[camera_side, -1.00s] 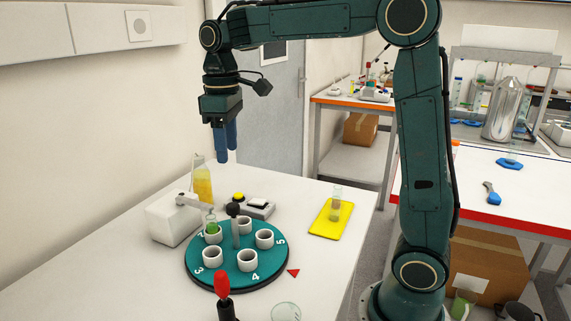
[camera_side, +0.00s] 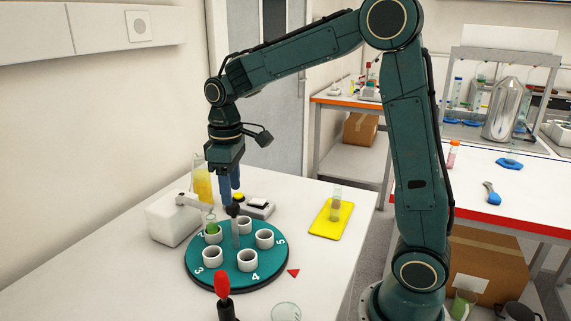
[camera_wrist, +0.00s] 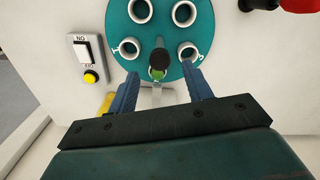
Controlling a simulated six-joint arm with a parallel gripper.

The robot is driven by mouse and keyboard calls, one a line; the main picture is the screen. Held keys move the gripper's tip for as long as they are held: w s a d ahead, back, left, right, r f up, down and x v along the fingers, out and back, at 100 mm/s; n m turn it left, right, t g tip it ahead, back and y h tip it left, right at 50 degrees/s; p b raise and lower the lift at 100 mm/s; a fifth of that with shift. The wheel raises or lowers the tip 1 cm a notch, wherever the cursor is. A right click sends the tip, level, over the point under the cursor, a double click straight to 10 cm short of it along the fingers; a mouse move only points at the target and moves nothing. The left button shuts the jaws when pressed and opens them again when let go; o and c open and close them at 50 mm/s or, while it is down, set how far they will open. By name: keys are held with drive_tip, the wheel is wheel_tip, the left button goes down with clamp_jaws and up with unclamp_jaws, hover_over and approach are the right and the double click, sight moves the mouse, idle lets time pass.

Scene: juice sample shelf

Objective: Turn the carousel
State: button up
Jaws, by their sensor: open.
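The carousel (camera_side: 236,285) is a round teal disc with a dark rim, numbered white cups and a grey upright post (camera_side: 235,235) with a black knob (camera_side: 232,210). A vial with green liquid (camera_side: 213,226) stands in the cup near number 2. My gripper (camera_side: 231,198) is open and empty, pointing down just above the knob. In the wrist view, my gripper's fingers (camera_wrist: 164,84) are spread to either side, and the knob (camera_wrist: 159,59) shows between and just beyond the fingertips. I see no contact.
A white device (camera_side: 172,220) with an arm reaches over the green vial. A yellow-filled flask (camera_side: 202,184) and a switch box (camera_side: 259,208) with a yellow button (camera_wrist: 90,76) stand behind. A red-topped object (camera_side: 222,286) is in front. A yellow tray (camera_side: 322,228) lies right.

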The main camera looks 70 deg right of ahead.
sight(233, 205)
drive_tip(key=shift+f, duration=2.15)
drive_tip(key=shift+c, duration=0.4)
clamp_jaws()
